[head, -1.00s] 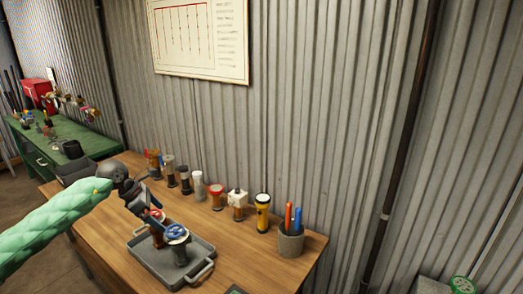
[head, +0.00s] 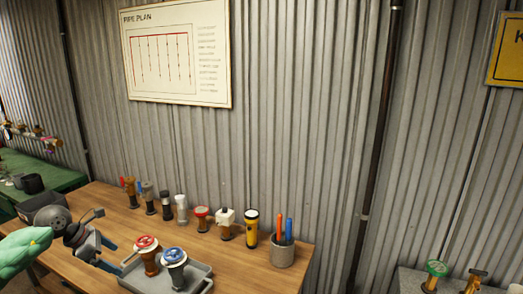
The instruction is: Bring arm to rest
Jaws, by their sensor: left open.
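My left arm comes in from the lower left with its green sleeve. My left gripper (head: 112,256) is open and empty, left of the grey tray (head: 203,281) and apart from the valves as far as I can see. A valve with a red handwheel (head: 147,243) and a valve with a blue handwheel (head: 174,256) stand upright in the tray. My right gripper is not in view.
The wooden table (head: 185,232) has a row of fittings along its back, a yellow flashlight (head: 251,228) and a pen cup (head: 282,253). A dark bin (head: 45,208) stands behind my wrist. A green bench (head: 30,172) is at the left. Corrugated wall stands behind.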

